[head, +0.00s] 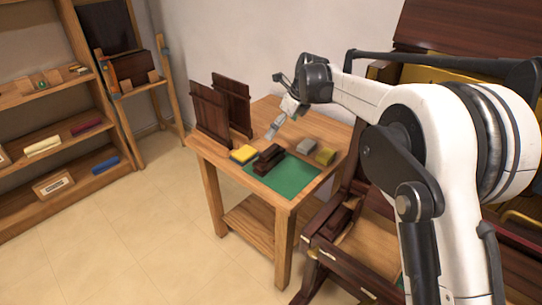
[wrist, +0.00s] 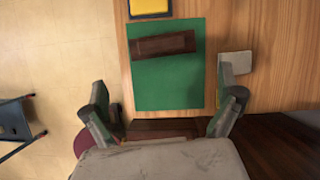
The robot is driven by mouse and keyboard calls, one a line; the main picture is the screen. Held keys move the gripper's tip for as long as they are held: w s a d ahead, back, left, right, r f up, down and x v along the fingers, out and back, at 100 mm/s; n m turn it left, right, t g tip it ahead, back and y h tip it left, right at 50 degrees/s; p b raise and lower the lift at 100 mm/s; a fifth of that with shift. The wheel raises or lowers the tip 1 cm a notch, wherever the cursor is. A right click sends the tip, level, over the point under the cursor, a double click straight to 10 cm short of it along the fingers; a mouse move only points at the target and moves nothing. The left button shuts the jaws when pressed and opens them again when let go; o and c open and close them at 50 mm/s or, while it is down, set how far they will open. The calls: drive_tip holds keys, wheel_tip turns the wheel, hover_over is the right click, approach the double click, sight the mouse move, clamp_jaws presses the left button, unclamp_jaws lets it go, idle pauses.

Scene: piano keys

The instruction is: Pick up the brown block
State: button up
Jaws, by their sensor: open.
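The brown block (head: 268,160) is dark and long. It lies on a green mat (head: 295,178) on the wooden table in the head view. In the wrist view the block (wrist: 163,45) lies across the upper part of the mat (wrist: 165,90), slightly tilted. My gripper (head: 276,124) is above the table, behind the block in the head view. In the wrist view my gripper (wrist: 166,95) has its fingers wide apart with nothing between them. The block is beyond the fingertips, toward the top of the picture, and apart from them.
A yellow block (head: 243,154) is left of the brown block. A grey block (head: 306,147) and a dull yellow piece (head: 325,157) lie to the right. Two dark upright boards (head: 210,115) stand at the table's left back. A chair (head: 345,235) stands close in front on the right.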

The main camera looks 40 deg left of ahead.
approach(270, 149)
drive_tip(key=x, duration=0.5)
drive_tip(key=shift+s, duration=0.25)
drive_tip(key=shift+b+x, duration=0.3)
drive_tip(key=shift+x, duration=2.45)
drive_tip(key=shift+w+d, duration=0.1)
drive_tip(key=shift+w, duration=0.05)
drive_tip(key=c, duration=1.4)
drive_tip(key=shift+o, duration=0.2)
drive_tip(key=shift+r, duration=0.1)
